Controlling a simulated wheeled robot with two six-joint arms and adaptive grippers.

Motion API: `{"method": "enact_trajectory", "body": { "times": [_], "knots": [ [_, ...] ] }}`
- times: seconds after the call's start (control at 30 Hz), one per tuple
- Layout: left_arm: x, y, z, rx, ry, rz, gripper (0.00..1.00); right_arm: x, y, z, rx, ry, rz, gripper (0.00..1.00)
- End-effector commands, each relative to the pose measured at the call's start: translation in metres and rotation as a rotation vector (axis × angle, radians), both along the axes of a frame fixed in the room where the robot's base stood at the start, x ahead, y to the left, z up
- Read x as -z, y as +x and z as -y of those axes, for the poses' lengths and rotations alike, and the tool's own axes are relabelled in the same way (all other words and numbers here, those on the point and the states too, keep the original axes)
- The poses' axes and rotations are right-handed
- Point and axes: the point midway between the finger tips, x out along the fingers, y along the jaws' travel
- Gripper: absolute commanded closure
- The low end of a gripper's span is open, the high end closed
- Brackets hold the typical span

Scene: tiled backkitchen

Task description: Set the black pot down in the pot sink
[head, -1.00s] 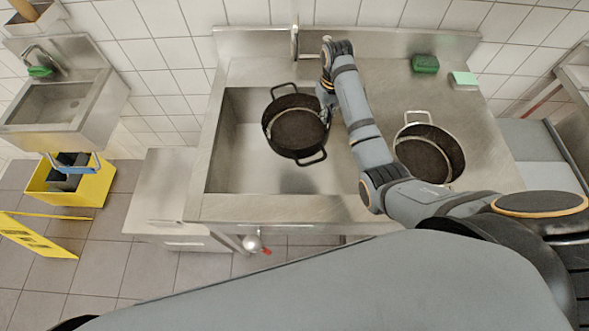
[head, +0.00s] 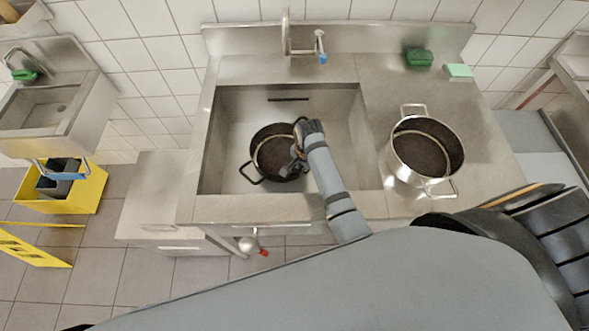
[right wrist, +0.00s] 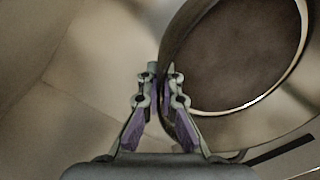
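The black pot (head: 270,150) is inside the sink basin (head: 225,120), upright, left of the basin's middle. One looped handle shows at its lower left. Its rim is below the counter level; I cannot tell whether its base touches the basin floor. My right gripper (head: 296,158) reaches down into the basin at the pot's right side. In the right wrist view, the right gripper (right wrist: 159,78) has its fingers close together on the wall of the black pot (right wrist: 235,50), with the pot's inside to the right. My left gripper is not in view.
A steel pot (head: 425,150) with a dark inside stands on the counter right of the basin. The faucet (head: 286,35) rises behind the basin. The basin's right part is empty.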

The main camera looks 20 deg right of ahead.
Motion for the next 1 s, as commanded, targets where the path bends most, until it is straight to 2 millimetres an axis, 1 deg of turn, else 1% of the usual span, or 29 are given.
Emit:
{"method": "enact_trajectory", "body": {
  "times": [0.03, 0.13, 0.2, 0.37, 0.5, 0.6, 0.7, 0.9, 1.0],
  "knots": [
    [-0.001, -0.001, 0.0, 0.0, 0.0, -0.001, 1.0, 0.01, -0.001, 0.0, 0.0, -0.001, -0.003, 1.0],
    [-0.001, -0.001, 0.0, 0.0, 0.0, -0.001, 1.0, 0.028, 0.0, 0.0, -0.001, 0.001, 0.0, 1.0],
    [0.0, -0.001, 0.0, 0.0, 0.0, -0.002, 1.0, 0.036, 0.001, 0.0, -0.002, 0.001, 0.0, 1.0],
    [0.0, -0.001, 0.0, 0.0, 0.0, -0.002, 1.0, 0.042, 0.001, 0.0, -0.002, 0.001, 0.002, 1.0],
    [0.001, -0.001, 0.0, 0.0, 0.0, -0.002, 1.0, 0.065, 0.0, 0.001, -0.003, -0.001, -0.001, 1.0],
    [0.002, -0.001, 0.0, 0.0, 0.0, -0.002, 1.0, 0.077, 0.001, 0.001, -0.003, 0.0, 0.0, 1.0],
    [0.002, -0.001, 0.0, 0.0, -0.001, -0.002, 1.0, 0.081, 0.001, 0.0, -0.002, 0.0, 0.003, 1.0],
    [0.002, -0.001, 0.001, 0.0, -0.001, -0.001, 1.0, 0.081, 0.001, 0.0, -0.002, 0.001, 0.003, 1.0],
    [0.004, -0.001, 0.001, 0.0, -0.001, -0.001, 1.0, 0.084, 0.001, 0.0, -0.002, 0.001, 0.002, 1.0]
  ]
}}
